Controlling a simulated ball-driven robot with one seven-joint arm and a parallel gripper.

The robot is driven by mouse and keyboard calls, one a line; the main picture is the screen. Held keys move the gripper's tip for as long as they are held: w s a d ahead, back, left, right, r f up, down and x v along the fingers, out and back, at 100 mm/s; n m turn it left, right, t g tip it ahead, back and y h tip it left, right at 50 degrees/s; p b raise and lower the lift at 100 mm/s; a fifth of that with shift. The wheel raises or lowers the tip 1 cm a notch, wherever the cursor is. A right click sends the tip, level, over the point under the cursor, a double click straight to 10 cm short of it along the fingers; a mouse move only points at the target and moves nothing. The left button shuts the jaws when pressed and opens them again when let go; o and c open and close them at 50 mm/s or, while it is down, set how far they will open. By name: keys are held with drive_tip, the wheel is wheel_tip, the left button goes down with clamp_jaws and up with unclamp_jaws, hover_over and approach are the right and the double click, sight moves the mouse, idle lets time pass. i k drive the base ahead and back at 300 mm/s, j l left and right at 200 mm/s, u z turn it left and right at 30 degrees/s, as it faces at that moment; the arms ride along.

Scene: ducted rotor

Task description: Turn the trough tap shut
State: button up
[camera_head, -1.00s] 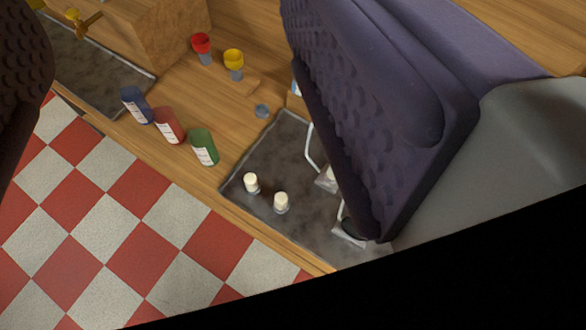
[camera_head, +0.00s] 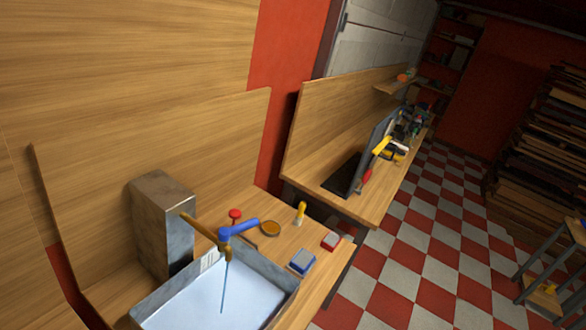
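The trough (camera_head: 153,302) is a metal basin at the lower left, filled with pale bluish water and cut off by the bottom edge. The tap (camera_head: 203,230) is brass-coloured and reaches over it from the metal box behind. A blue lever handle (camera_head: 240,228) sits on the tap and points right. A thin blue stream (camera_head: 223,288) runs from the spout into the water. My gripper is outside the picture.
A metal box (camera_head: 165,222) stands behind the tap. A red knob (camera_head: 235,214), an amber disc (camera_head: 270,229), a yellow-topped item (camera_head: 300,212) and blue (camera_head: 303,261) and red (camera_head: 331,241) blocks lie right of the trough. Another bench (camera_head: 350,205) stands beyond. Checkered floor (camera_head: 390,270) is open at right.

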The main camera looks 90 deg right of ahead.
sight(225, 233)
drive_tip(key=z, duration=1.7)
